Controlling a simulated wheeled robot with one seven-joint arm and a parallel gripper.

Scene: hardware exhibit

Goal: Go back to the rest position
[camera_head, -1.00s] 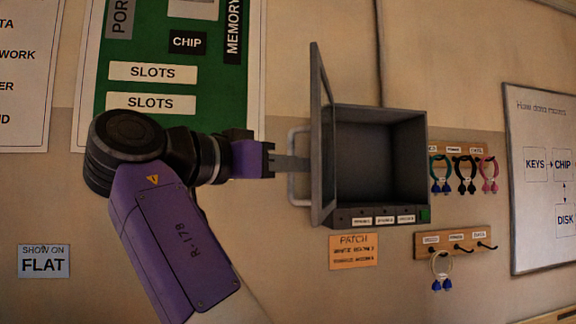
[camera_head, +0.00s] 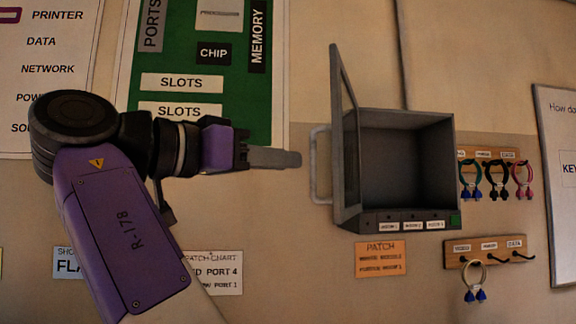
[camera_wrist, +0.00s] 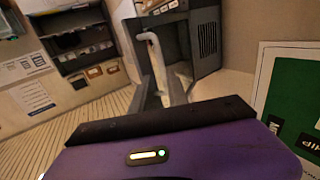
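My gripper (camera_head: 300,159) is on my purple arm in the head view. It points right, just left of the light handle on the cabinet door (camera_head: 345,130). A small gap shows between fingertip and handle. I see it side-on as one grey finger, so whether it is open or shut does not show. Nothing hangs from it. The cabinet and a pale handle (camera_wrist: 155,65) also show in the wrist view.
Right of the cabinet, teal, black and pink cable loops hang on an upper rack (camera_head: 495,155). A lower hook rack (camera_head: 490,250) holds a pale loop with blue ends. An orange patch card (camera_head: 380,258) is below the cabinet. Green board (camera_head: 205,60) is behind my arm.

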